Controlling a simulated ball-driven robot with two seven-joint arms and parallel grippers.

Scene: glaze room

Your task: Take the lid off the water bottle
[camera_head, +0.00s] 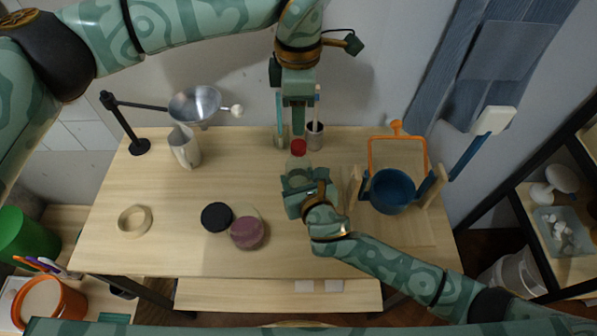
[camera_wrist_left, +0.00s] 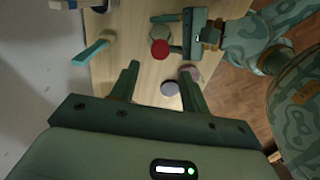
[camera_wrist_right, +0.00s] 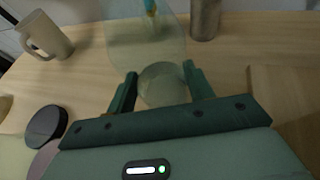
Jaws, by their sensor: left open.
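The water bottle (camera_head: 297,166) is clear and stands upright on the table, with a red lid (camera_head: 299,147) on top. The lid also shows in the left wrist view (camera_wrist_left: 160,49). My right gripper (camera_head: 301,181) has its fingers on both sides of the bottle's body and looks shut on it. In the right wrist view the clear bottle (camera_wrist_right: 160,84) shows between those fingers, with its lid out of frame. My left gripper (camera_head: 297,120) is open and empty, pointing down, above and behind the lid. Its fingers (camera_wrist_left: 158,82) are apart from the lid.
Behind the bottle are a glass jar (camera_head: 281,140) with a brush and a metal cup (camera_head: 315,138). A blue pot (camera_head: 392,191) stands to the right. A mug (camera_head: 184,147), tape roll (camera_head: 134,221), black disc (camera_head: 216,217) and purple disc (camera_head: 247,232) lie left. The front middle is clear.

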